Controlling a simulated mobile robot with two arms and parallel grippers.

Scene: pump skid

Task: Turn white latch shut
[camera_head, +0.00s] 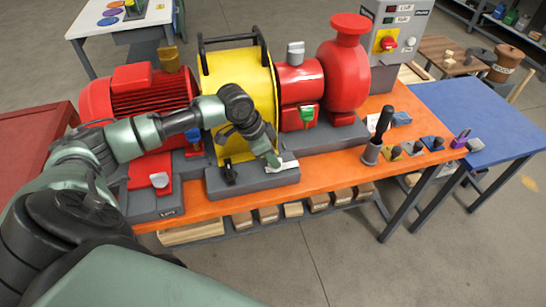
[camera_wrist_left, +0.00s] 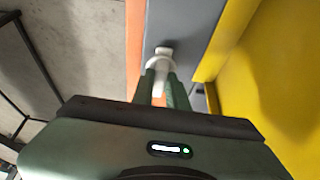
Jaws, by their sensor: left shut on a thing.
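The white latch (camera_head: 288,165) sits on the grey base block (camera_head: 252,181) in front of the yellow guard (camera_head: 238,75). My left gripper (camera_head: 273,161) reaches down onto it from above and hides part of it. In the left wrist view, the white latch (camera_wrist_left: 159,62) stands between the fingertips of my left gripper (camera_wrist_left: 161,76), which is shut on it. The exact angle of the latch is hard to tell. My right gripper is not in view.
A red motor (camera_head: 140,92) and a red pump (camera_head: 343,68) flank the guard. A black latch (camera_head: 230,172) stands left on the same block. A dark-handled tool in a holder (camera_head: 371,152) and several small blocks line the orange bench (camera_head: 315,178). A blue table (camera_head: 480,112) is at right.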

